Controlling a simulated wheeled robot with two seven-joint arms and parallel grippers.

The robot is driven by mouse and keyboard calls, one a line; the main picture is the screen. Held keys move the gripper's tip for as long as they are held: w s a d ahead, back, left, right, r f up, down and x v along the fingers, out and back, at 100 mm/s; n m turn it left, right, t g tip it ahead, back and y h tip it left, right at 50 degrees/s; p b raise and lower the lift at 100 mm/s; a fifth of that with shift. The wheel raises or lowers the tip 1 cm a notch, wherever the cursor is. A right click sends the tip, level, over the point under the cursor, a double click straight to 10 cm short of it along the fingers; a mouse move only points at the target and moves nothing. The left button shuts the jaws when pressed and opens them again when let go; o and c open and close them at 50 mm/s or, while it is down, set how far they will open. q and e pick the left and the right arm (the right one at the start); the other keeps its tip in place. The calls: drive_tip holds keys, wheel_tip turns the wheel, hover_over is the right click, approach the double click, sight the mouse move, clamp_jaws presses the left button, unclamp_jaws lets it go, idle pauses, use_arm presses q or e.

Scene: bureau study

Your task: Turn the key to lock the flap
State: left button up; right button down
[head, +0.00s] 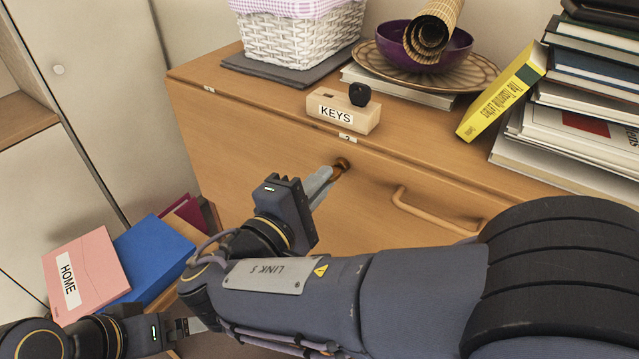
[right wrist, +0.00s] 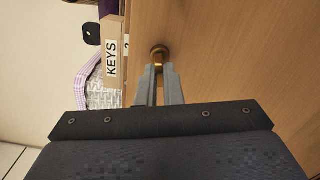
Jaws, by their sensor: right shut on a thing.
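The wooden flap (head: 270,150) forms the upright front of the bureau and looks closed. A round brass-brown lock (head: 341,163) sits near its upper edge; it also shows in the right wrist view (right wrist: 158,51). My right gripper (head: 325,180) is at the lock, its fingers pointing at it. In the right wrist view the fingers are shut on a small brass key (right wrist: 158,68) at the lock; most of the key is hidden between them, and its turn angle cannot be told. My left gripper (head: 195,325) is low at the left, partly hidden, away from the flap.
A wooden block labelled KEYS (head: 340,112) with a black-headed key (head: 359,94) stands on the bureau top above the lock. A bar handle (head: 430,212) is right of the lock. A white basket (head: 295,38), a purple bowl (head: 455,45) and stacked books (head: 580,90) stand behind.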

drive_tip(key=shift+m+b, duration=1.5)
drive_tip(key=shift+b, duration=0.5)
drive_tip(key=c, duration=1.6)
unclamp_jaws()
drive_tip(key=o, duration=0.6)
drive_tip(key=shift+c, duration=0.2)
drive_tip(key=v, duration=0.8)
